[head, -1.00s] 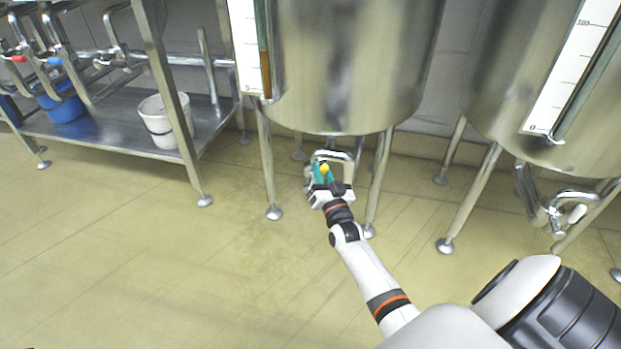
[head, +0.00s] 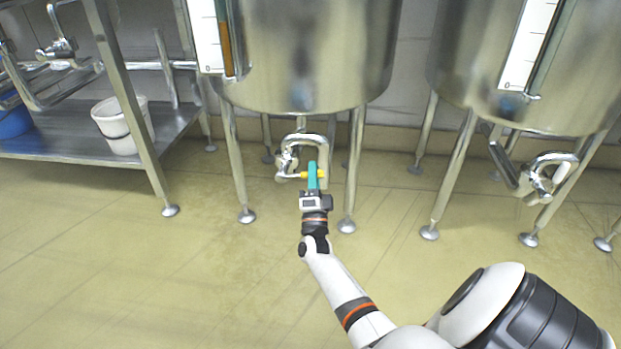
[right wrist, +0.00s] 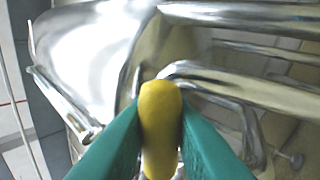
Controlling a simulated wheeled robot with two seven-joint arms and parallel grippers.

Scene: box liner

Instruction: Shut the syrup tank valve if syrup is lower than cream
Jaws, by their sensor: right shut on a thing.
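The middle steel tank (head: 310,60) stands on legs with a gauge (head: 211,40) on its left side, which shows an amber column above the 0 mark. Below it is a bent outlet pipe with a valve (head: 288,160). My right gripper (head: 312,176), with teal fingers, is shut on the yellow valve handle (head: 322,174), which lies crosswise in the head view. In the right wrist view the handle (right wrist: 160,125) sits between both fingers. The right tank (head: 530,75) has a gauge (head: 527,45) whose level I cannot make out. I see no name on either tank. My left gripper is not in view.
The right tank's own outlet pipe and valve (head: 545,175) hang at the right. A steel rack (head: 70,140) at the left holds a white bucket (head: 122,125) and a blue one (head: 14,122). Tank legs flank my right gripper. The tiled floor in front is clear.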

